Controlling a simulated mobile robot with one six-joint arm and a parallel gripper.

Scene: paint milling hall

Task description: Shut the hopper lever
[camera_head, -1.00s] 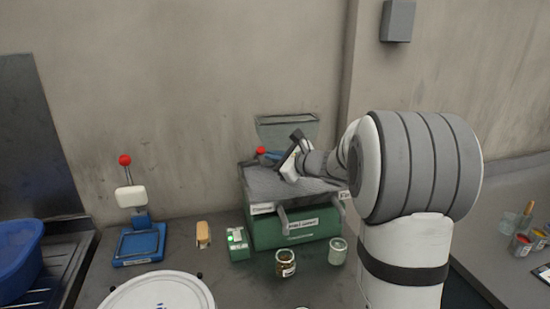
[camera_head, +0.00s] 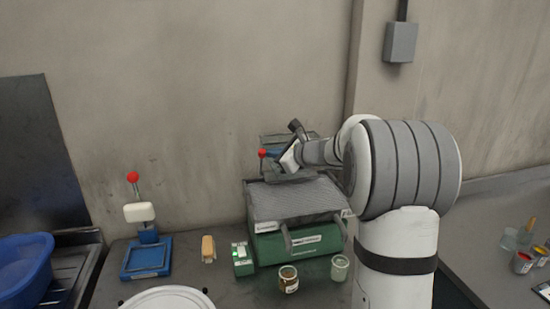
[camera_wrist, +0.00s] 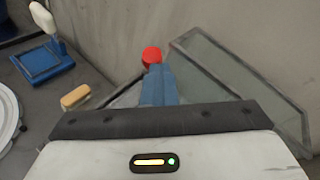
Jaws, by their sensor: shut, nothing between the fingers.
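A lever with a red ball knob (camera_head: 262,153) stands at the back left of the green machine (camera_head: 268,250); I take it for the hopper lever. Part of its thin dark stem shows below the knob. My gripper (camera_head: 273,154) reaches in from the right, its blue fingertips beside the knob. In the wrist view the red knob (camera_wrist: 151,55) is just beyond the closed blue fingers (camera_wrist: 157,85), which hide the stem. Whether they touch it I cannot tell. My gripper is shut and holds nothing.
A glass-like panel (camera_wrist: 225,75) stands behind the machine, close to the fingers. A blue stand (camera_head: 147,258) with another red knob, a wooden brush-like block (camera_head: 208,249), a filled jar (camera_head: 288,279) and an empty glass jar (camera_head: 340,268) stand around it.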

